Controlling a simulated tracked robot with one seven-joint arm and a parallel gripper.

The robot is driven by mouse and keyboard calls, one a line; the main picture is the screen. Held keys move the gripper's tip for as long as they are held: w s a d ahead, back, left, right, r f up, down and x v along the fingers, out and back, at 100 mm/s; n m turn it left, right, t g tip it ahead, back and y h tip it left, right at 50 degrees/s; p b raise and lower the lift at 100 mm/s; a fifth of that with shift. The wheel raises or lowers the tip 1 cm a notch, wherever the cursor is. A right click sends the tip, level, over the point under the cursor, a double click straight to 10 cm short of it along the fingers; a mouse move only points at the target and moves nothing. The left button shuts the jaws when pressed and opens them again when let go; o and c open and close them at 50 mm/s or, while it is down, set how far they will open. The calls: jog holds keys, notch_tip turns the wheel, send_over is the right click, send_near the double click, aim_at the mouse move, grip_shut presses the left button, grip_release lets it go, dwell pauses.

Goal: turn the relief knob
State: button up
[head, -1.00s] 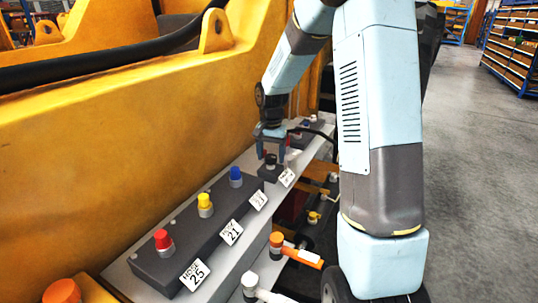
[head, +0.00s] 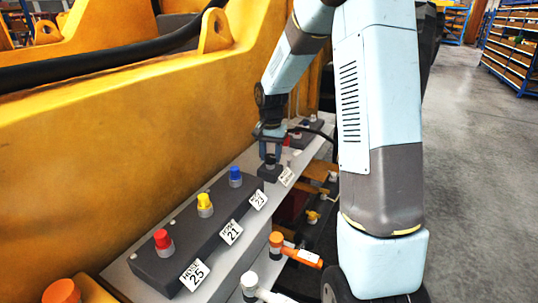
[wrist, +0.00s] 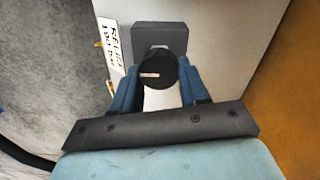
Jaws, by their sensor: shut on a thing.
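The relief knob (wrist: 156,68) is a round black knob with a small pale mark on its top. It stands on a dark grey block (wrist: 160,37) on the light grey ledge. My gripper (wrist: 157,80) is shut on the knob, with one blue finger on each side of it. In the head view my gripper (head: 271,157) points down over the block, and its fingers hide most of the knob. A white label (wrist: 113,48) reading "RELIEF" with a pressure figure is beside the block; it also shows in the head view (head: 287,176).
A dark manifold (head: 190,245) with red (head: 163,240), yellow (head: 204,204) and blue (head: 236,176) caps and hose labels lies nearer on the ledge. A yellow machine wall (head: 110,150) rises behind. Orange and white handles (head: 290,250) stick out below the ledge.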

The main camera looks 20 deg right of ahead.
jog(key=shift+w+a+r+n, duration=0.1)
jog(key=shift+n, duration=0.3)
dwell(0.3)
jog(key=n, duration=0.4)
jog(key=shift+n, duration=0.3)
jog(key=n, duration=0.5)
jog(key=shift+a+n, duration=0.1)
jog(key=shift+n, duration=0.3)
jog(key=o, duration=1.1)
jog(key=shift+c, duration=0.2)
